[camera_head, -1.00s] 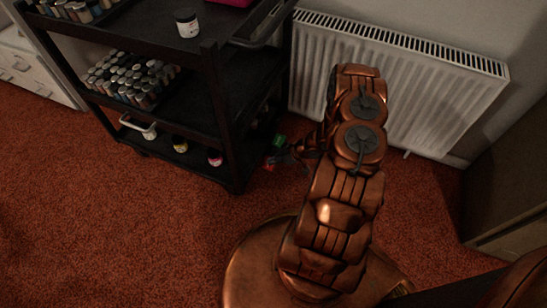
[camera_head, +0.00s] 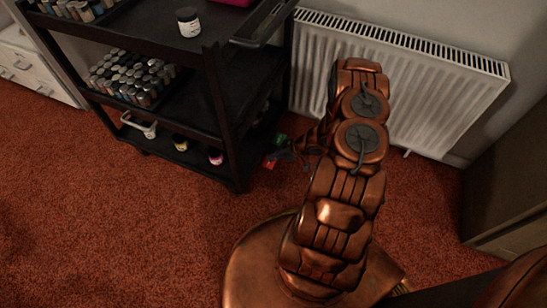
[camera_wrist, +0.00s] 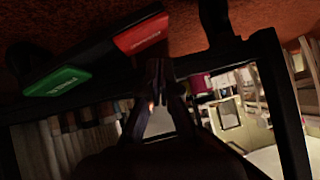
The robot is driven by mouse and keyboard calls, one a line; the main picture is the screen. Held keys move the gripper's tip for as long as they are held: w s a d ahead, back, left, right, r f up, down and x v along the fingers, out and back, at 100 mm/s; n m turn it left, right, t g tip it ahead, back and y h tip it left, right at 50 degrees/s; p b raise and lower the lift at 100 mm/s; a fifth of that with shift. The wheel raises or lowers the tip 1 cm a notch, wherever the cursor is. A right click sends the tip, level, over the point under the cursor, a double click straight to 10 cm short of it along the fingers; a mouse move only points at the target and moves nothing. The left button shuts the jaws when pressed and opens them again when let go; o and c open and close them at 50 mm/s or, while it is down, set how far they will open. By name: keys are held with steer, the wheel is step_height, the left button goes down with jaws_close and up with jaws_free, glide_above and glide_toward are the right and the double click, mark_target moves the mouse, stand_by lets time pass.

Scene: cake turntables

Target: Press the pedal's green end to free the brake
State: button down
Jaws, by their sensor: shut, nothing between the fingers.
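The pedal is a dark bar with a green end (camera_wrist: 56,88) and a red end (camera_wrist: 141,34), both with lettering too blurred to read. In the head view its green end (camera_head: 280,138) and red end (camera_head: 269,163) show low beside the black cart, at the carpet. My gripper (camera_wrist: 156,66) is shut and empty. In the wrist view its fingertips are just below the red end, to the right of the green end; contact cannot be told. In the head view my gripper (camera_head: 288,154) is small and dark at the pedal, partly hidden by my arm.
The black cart (camera_head: 222,110) with jars and bottles stands close to the left of my gripper. A white radiator (camera_head: 430,90) is on the wall behind my arm. A cabinet (camera_head: 510,180) stands at the right. Red carpet (camera_head: 110,220) is open at the front left.

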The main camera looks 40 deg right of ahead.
steer(key=shift+a+r, duration=0.15)
steer(key=shift+r, duration=0.35)
steer(key=s+d+r+p, duration=0.1)
steer(key=s+r+p, duration=0.3)
steer(key=s+r, duration=0.3)
step_height(320, 180, up, 3)
steer(key=shift+s+d+f, duration=0.1)
steer(key=shift+s+d, duration=0.15)
steer(key=shift+d, duration=0.15)
